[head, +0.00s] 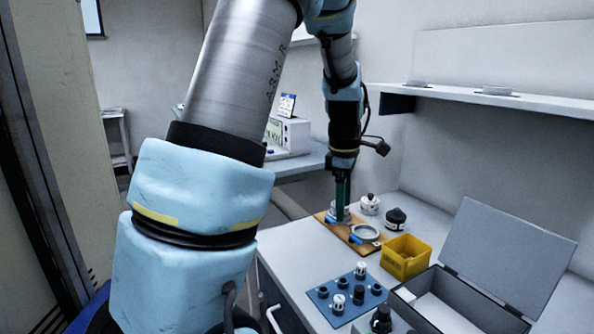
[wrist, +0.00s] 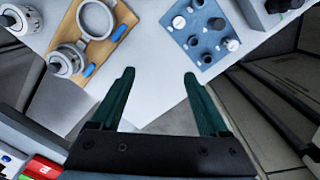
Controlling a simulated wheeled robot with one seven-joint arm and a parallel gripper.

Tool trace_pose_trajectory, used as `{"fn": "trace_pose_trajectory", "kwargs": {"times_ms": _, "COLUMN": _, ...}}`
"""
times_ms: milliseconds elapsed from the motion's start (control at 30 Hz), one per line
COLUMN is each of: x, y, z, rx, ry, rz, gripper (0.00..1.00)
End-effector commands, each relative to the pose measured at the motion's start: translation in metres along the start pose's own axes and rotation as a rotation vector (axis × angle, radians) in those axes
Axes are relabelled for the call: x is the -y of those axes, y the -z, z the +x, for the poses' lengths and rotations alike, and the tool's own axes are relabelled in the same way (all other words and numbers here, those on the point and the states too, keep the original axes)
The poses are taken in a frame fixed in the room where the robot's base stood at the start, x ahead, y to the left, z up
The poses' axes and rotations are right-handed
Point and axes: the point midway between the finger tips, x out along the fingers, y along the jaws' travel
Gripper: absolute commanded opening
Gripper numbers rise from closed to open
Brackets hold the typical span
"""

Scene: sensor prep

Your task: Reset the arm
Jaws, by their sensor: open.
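My arm reaches from the upper left over the white table (head: 292,262) in the head view. My gripper (wrist: 158,75) shows in the wrist view with its two green fingers wide apart and nothing between them. In the head view the gripper (head: 341,200) points down near the wooden board (head: 338,229), and its fingertips overlap the board's far end. In the wrist view the board (wrist: 118,42) lies up and left of the fingers, apart from them. A ring clamp (head: 365,233) and a round metal part stand on the board.
A blue plate (head: 323,294) with several knobs lies nearer on the table. A yellow bin (head: 404,257) and an open grey case (head: 512,250) stand right of it. White (head: 370,204) and black (head: 396,219) domed parts stand behind. A wall shelf (head: 520,101) hangs above.

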Motion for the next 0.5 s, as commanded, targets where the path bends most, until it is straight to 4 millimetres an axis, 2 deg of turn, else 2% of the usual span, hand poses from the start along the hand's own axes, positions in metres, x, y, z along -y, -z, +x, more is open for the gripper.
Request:
{"fn": "trace_pose_trajectory", "kwargs": {"times_ms": 33, "x": 0.013, "y": 0.019, "z": 0.0, "rx": 0.001, "ry": -0.006, "rz": 0.086, "gripper": 0.78}}
{"fn": "trace_pose_trajectory", "kwargs": {"times_ms": 200, "x": 0.058, "y": 0.066, "z": 0.005, "rx": -0.015, "ry": -0.032, "rz": 0.455, "gripper": 0.78}}
{"fn": "trace_pose_trajectory", "kwargs": {"times_ms": 300, "x": 0.088, "y": 0.088, "z": 0.008, "rx": -0.034, "ry": -0.044, "rz": 0.676, "gripper": 0.78}}
{"fn": "trace_pose_trajectory", "kwargs": {"times_ms": 500, "x": 0.142, "y": 0.117, "z": 0.015, "rx": -0.083, "ry": -0.051, "rz": 1.071, "gripper": 0.78}}
